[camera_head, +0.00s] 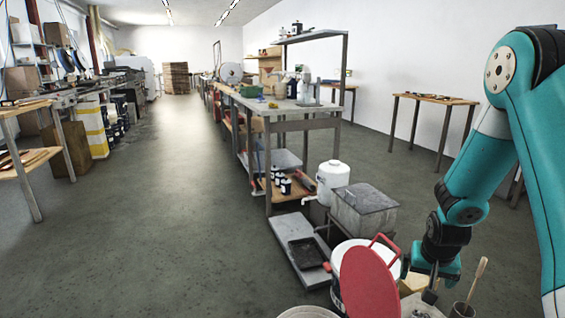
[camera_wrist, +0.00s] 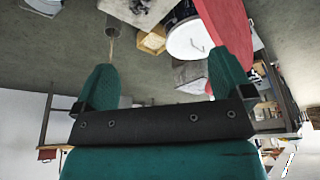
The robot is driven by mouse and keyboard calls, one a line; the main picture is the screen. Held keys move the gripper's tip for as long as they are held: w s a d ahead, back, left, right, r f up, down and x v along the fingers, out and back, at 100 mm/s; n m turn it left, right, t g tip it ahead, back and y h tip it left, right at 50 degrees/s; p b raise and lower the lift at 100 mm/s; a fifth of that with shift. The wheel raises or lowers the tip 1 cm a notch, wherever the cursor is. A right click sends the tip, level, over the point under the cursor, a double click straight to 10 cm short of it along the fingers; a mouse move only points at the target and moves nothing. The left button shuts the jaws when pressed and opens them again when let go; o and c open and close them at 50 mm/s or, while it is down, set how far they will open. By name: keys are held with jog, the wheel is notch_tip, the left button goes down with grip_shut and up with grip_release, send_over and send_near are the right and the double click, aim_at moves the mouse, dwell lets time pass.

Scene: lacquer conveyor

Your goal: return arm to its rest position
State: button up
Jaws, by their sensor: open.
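My teal arm (camera_head: 478,170) reaches down at the right side of the head view. My gripper (camera_head: 430,284) is at its lower end, near the bottom edge, just right of a round red panel with a handle (camera_head: 370,280). In the wrist view my gripper (camera_wrist: 163,82) shows two teal fingers spread wide, with nothing between them. The picture there looks upside down. The red panel (camera_wrist: 232,25) shows beyond the right finger. Part of the gripper in the head view is dark and small, so its tips are hard to make out.
A white bucket (camera_wrist: 188,40) stands behind the red panel. A cup with a wooden-handled brush (camera_head: 476,285) stands right of my gripper. A grey lidded tank (camera_head: 363,212) and a white canister (camera_head: 332,180) stand beside the long workbench (camera_head: 262,107). The aisle floor (camera_head: 160,210) is clear.

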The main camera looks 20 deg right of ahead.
jog(key=s+a+r+n+y, duration=0.1)
jog(key=s+a+r+n, duration=0.3)
jog(key=a+r, duration=0.4)
jog(key=s+a+r+n+y, duration=0.1)
jog(key=s+a+r+n, duration=0.25)
jog(key=a+r, duration=0.45)
jog(key=s+a+f+n+g+y+b, duration=0.2)
jog(key=s+a+n+b, duration=0.1)
jog(key=s+a+b, duration=0.4)
jog(key=s+a+f+n+g+y+b, duration=0.1)
jog(key=s+a+f+n+y+b, duration=0.25)
jog(key=a, duration=0.55)
notch_tip(320, 180, up, 30)
jog(key=h+p, duration=0.1)
jog(key=p, duration=2.8)
jog(key=shift+s+a+f, duration=0.15)
jog(key=shift+s+f, duration=0.1)
jog(key=shift+s, duration=0.2)
